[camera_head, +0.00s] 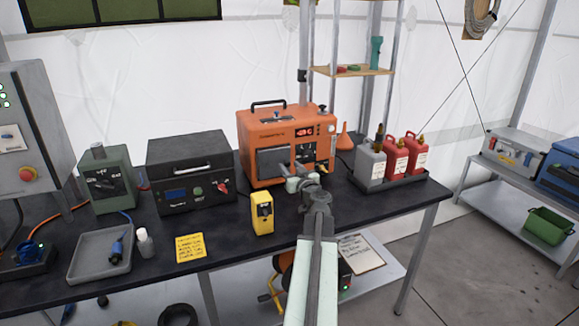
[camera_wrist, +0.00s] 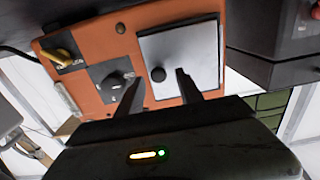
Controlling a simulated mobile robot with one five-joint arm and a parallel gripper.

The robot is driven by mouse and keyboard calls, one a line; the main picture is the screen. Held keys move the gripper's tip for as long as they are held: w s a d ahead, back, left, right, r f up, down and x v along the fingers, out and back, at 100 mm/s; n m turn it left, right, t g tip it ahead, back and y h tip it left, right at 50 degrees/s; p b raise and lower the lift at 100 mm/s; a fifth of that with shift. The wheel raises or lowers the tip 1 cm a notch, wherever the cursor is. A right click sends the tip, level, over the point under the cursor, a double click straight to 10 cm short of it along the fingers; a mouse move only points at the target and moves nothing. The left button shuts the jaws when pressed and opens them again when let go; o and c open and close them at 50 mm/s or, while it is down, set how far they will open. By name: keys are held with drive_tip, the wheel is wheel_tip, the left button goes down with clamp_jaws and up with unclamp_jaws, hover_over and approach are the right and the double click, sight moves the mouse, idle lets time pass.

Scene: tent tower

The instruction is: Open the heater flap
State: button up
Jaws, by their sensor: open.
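The orange heater (camera_head: 262,130) stands on the dark bench near the middle, with a carry handle on top and a display at its upper right. Its flap (camera_head: 270,163) is a grey square panel on the front and looks shut. In the wrist view the flap (camera_wrist: 195,55) is pale grey with a round dark knob (camera_wrist: 158,74) near one edge. My gripper (camera_head: 292,176) is in front of the heater, partly covering its lower front. In the wrist view my gripper (camera_wrist: 158,86) is open and empty, its fingertips on either side of the knob; I cannot tell the depth gap.
A black dial (camera_wrist: 115,81) and a yellow switch (camera_wrist: 63,56) are on the heater face beside the flap. A yellow meter (camera_head: 262,213) stands at the bench front. A black box (camera_head: 191,170) is left of the heater; a tray (camera_head: 385,182) of bottles is right.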

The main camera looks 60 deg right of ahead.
drive_tip(key=shift+x, duration=1.15)
drive_tip(key=shift+s, duration=0.15)
clamp_jaws()
idle(0.3)
